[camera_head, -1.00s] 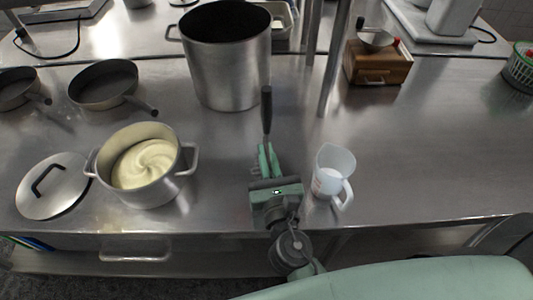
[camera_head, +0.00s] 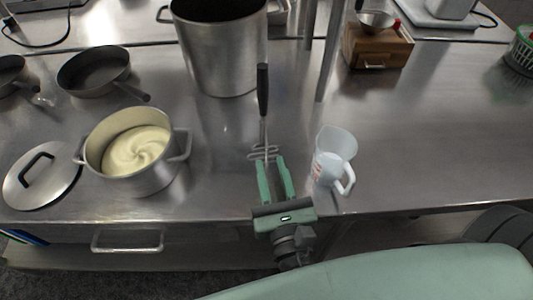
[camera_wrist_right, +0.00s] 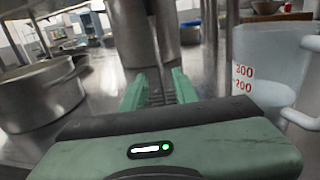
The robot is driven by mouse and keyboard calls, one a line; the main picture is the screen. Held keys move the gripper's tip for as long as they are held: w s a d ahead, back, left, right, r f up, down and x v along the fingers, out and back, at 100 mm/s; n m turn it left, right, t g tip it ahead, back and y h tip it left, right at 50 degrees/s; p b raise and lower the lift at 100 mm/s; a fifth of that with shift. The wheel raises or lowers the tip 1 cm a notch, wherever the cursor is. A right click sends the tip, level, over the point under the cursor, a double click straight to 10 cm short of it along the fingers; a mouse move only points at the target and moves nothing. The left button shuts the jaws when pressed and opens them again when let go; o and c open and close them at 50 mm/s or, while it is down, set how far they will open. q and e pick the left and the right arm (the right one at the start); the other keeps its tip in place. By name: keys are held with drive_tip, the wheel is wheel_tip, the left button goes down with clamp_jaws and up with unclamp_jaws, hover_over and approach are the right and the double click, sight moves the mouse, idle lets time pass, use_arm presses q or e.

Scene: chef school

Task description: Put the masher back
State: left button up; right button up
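The masher (camera_head: 263,92) has a black handle, a thin metal shaft and a wire head. It is on the steel counter in the middle of the head view, its handle pointing away from me. I cannot tell for certain that it lies flat. My right gripper (camera_head: 271,166) is open, with its two green fingers apart at the near side of the wire head. In the wrist view, the open fingers (camera_wrist_right: 160,85) show with the wire head only faintly visible between them. My left gripper is not in view.
A measuring jug (camera_head: 333,157) stands close right of my right gripper. A pot of mash (camera_head: 137,182) and its lid (camera_head: 42,190) are on the left. A tall stockpot (camera_head: 222,60) stands behind, with a pan (camera_head: 93,72) to its left.

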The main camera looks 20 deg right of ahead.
drive_tip(key=shift+s+a+b, duration=0.2)
drive_tip(key=shift+s+b, duration=0.2)
drive_tip(key=shift+s, duration=1.35)
